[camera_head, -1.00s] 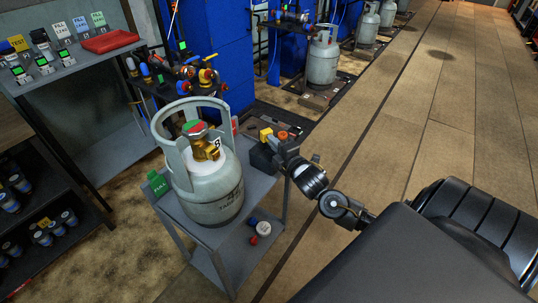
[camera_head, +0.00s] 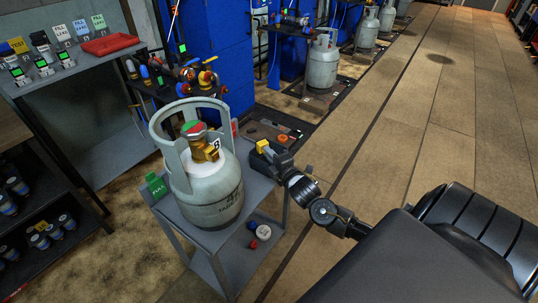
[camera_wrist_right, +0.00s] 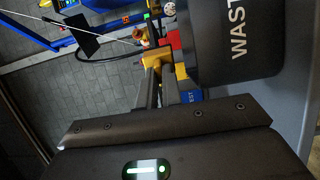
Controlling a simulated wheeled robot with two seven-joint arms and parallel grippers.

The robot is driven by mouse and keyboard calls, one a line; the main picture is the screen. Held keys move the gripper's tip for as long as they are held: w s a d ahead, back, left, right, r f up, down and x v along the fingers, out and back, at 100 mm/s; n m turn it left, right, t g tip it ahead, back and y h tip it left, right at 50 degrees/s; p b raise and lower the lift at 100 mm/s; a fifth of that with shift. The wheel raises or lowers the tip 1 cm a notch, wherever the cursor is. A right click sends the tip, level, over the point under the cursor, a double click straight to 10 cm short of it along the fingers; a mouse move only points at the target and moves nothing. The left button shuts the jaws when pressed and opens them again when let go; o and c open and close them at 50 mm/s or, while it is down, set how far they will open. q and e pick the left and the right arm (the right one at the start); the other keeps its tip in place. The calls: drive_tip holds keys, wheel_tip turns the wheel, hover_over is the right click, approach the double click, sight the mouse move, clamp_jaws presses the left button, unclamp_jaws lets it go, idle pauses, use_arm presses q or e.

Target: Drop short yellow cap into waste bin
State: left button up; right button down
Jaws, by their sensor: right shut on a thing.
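The short yellow cap (camera_head: 262,145) is held in the fingertips of my right gripper (camera_head: 267,149). In the right wrist view the yellow cap (camera_wrist_right: 155,60) shows between the two dark fingers (camera_wrist_right: 160,85), which are closed on it. The black waste bin (camera_head: 259,163) stands at the back right of the cart, just below the gripper in the head view. In the right wrist view the bin (camera_wrist_right: 235,45), with white lettering, is to the right of the cap. I cannot tell whether the cap is over its opening. My left gripper is out of view.
A grey gas cylinder (camera_head: 213,195) stands on the cart (camera_head: 186,232), left of the bin. A green block (camera_head: 156,184) is at the cart's left edge. Small caps (camera_head: 263,232) lie on the lower shelf. Open floor (camera_head: 400,140) is to the right.

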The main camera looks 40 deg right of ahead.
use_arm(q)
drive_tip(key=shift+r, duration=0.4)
use_arm(e)
drive_tip(key=shift+f, duration=0.6)
drive_tip(key=c, duration=1.6)
unclamp_jaws()
drive_tip(key=shift+o, duration=0.2)
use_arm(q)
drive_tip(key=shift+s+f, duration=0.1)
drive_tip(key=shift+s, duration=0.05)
